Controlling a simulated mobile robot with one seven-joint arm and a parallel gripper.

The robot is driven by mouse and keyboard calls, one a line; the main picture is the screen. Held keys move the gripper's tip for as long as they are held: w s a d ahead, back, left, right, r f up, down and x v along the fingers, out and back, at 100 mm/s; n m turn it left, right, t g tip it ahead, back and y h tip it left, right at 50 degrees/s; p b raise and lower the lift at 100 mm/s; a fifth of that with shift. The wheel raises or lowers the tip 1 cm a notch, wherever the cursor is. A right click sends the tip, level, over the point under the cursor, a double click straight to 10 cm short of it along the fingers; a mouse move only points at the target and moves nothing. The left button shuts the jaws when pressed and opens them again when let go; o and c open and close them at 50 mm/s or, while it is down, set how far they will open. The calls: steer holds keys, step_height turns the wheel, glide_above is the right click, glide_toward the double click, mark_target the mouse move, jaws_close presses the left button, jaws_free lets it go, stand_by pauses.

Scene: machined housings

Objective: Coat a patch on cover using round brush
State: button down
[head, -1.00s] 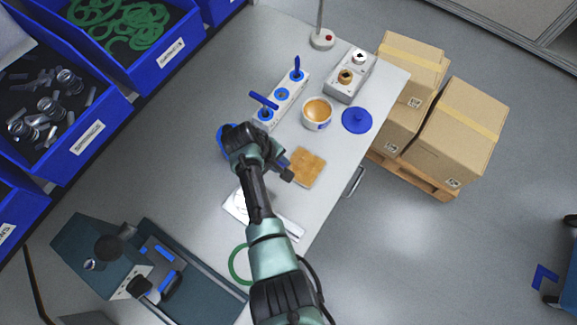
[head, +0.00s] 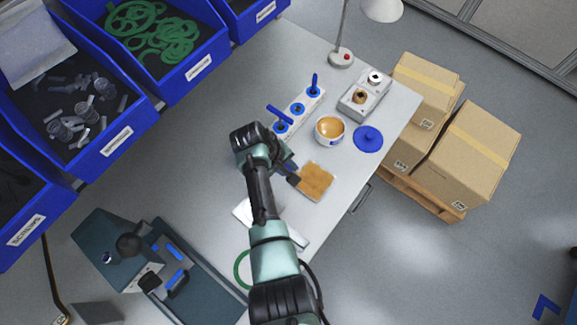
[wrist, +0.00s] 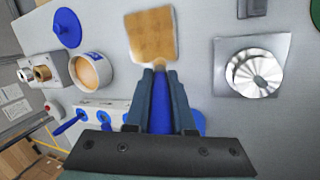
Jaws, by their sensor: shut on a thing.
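My gripper (wrist: 160,74) is shut on the blue handle of the round brush (wrist: 160,100). The brush's pale tip points at a tan square pad (wrist: 152,34) and overlaps its near edge in the wrist view; I cannot tell whether they touch. In the head view my gripper (head: 290,177) is just left of the pad (head: 316,181). The cover is probably the silver plate with a round raised centre (wrist: 255,72), right of the brush in the wrist view. In the head view my arm partly hides this plate (head: 242,210). An open tub of amber coating (head: 330,128) stands beyond the pad.
A white holder (head: 300,109) carries blue-handled tools. A blue lid (head: 368,139) and a grey box with knobs (head: 364,97) are near the right edge. A lamp (head: 343,58) stands behind. Blue bins (head: 120,140) line the left; cartons (head: 466,147) stand beyond the table's right side.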

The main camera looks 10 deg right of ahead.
steer(key=shift+r+p, duration=0.35)
steer(key=shift+r, duration=0.4)
steer(key=shift+r, duration=0.1)
step_height(320, 180, up, 3)
steer(key=p, duration=0.3)
